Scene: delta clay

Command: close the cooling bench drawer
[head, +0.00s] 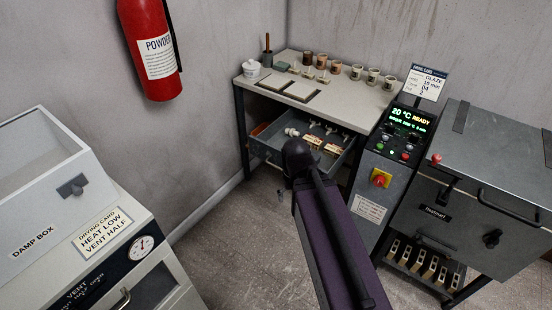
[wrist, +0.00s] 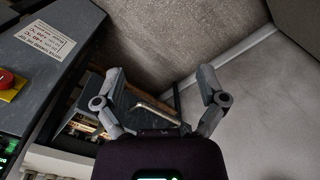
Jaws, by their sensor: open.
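The cooling bench (head: 340,97) stands against the back wall, with its grey drawer (head: 263,152) pulled out beneath the top. The drawer holds white fittings and small wooden pieces. My arm crosses in front of the drawer's right part and hides some of its front and most of my gripper in the head view. In the wrist view my gripper (wrist: 162,76) is open, with its two fingers spread wide and nothing between the tips. The drawer (wrist: 92,88) shows beyond the left finger, and a pale bar, perhaps its handle (wrist: 153,104), lies between the fingers. I cannot tell whether they touch.
A control cabinet (head: 371,170) with a red knob and a grey kiln (head: 484,190) stand right of the drawer. Cups and tiles sit on the bench top. A damp box (head: 40,205) stands at left. Floor (head: 215,250) between is clear.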

